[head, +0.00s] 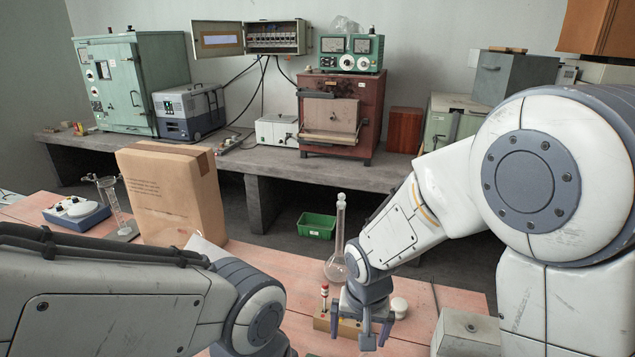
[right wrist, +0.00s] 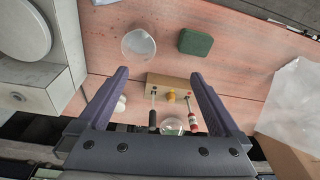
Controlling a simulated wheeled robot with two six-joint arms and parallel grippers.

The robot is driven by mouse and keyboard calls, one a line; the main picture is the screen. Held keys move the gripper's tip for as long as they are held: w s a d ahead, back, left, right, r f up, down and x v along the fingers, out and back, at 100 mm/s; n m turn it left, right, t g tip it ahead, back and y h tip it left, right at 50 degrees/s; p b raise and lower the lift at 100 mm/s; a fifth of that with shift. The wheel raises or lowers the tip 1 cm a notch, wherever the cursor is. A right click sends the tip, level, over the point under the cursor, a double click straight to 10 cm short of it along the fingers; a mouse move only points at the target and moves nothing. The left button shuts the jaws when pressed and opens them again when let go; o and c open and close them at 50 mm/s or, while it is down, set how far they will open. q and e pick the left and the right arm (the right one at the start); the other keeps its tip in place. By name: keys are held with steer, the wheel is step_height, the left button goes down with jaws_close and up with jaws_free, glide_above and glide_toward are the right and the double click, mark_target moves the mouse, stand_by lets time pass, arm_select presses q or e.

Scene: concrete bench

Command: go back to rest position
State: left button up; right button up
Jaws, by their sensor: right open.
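My right gripper (head: 362,330) hangs over the pink bench, with its fingers apart. In the right wrist view my gripper (right wrist: 158,78) has both fingers spread with nothing between the tips. A wooden block (right wrist: 168,86) with several small upright items in it lies beyond and below the fingers; the block (head: 322,322) also shows partly behind the gripper in the head view. My left arm comes in from the left, and its gripper is out of the picture.
A glass flask (head: 336,268) stands behind my right gripper. A brown carton (head: 172,195) and a blue-grey device (head: 76,216) stand at left. The right wrist view shows a clear round dish (right wrist: 138,46), a green block (right wrist: 196,41) and a white-grey box (right wrist: 40,98).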

steer(key=s+d+r+n+t, duration=0.15)
steer(key=s+d, duration=0.35)
steer(key=d, duration=0.6)
steer(key=s+a+r+n+g, duration=0.1)
steer(key=s+a+r+n, duration=0.2)
steer(key=s+a, duration=0.3)
steer(key=s+a+r+n+g+y, duration=0.1)
steer(key=s+a+r+n+g, duration=0.1)
steer(key=s+a+n, duration=0.3)
steer(key=s+a+r, duration=0.1)
steer(key=s+a, duration=0.1)
steer(key=a, duration=0.1)
steer(key=shift+s+r, duration=0.2)
